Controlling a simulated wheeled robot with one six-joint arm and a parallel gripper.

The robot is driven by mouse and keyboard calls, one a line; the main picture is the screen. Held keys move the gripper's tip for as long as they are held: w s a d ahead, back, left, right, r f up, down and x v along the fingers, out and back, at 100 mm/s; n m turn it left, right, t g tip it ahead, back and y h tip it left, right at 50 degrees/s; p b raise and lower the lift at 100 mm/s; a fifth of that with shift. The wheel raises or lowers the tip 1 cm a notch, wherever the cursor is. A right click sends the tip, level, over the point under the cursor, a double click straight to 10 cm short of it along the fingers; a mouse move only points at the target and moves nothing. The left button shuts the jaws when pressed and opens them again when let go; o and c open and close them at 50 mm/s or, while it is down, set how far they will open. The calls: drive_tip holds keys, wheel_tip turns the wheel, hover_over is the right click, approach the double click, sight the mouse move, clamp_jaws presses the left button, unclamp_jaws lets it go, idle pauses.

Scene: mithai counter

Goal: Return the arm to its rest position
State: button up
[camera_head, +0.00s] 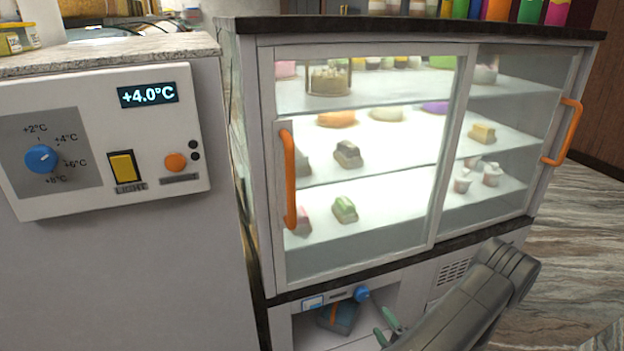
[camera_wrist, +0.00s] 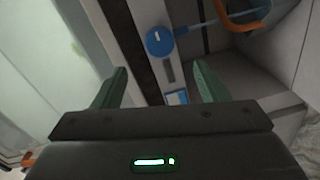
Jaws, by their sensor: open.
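My gripper (camera_head: 386,328) is low at the front of the display cabinet, by the open recess under the glass doors. Its two green fingers also show in the wrist view (camera_wrist: 160,77), spread apart with nothing between them. A blue knob (camera_head: 362,294) on the strip above the recess is just beyond the fingertips. In the wrist view the knob (camera_wrist: 160,41) stands ahead of the gap, apart from the fingers. My grey arm reaches in from the lower right and hides part of the lower cabinet.
The glass cabinet (camera_head: 430,245) has orange door handles (camera_head: 289,180) (camera_head: 563,132) and sweets on lit shelves. A dark blue object (camera_head: 340,317) with an orange part lies in the recess. A control panel (camera_head: 100,140) reading +4.0°C is at left. Floor (camera_head: 580,250) at right is clear.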

sight(363, 296)
drive_tip(key=b+x, duration=0.2)
drive_tip(key=x, duration=0.9)
drive_tip(key=shift+s+d+n, duration=0.1)
drive_tip(key=shift+s+n, duration=0.1)
drive_tip(key=shift+n, duration=0.6)
drive_tip(key=shift+n+b, duration=0.45)
drive_tip(key=shift+n, duration=0.65)
drive_tip(key=n+b, duration=0.1)
drive_tip(key=n, duration=0.4)
drive_tip(key=shift+r+h, duration=0.1)
drive_tip(key=shift+h, duration=0.2)
drive_tip(key=n, duration=0.4)
drive_tip(key=shift+n+t+b, duration=0.3)
drive_tip(key=shift+b, duration=0.1)
drive_tip(key=shift+s+a+n, duration=0.1)
drive_tip(key=shift+a+n, duration=0.05)
drive_tip(key=shift+n, duration=0.85)
drive_tip(key=shift+a+n, duration=0.1)
drive_tip(key=shift+n, duration=0.9)
drive_tip(key=shift+r, duration=0.1)
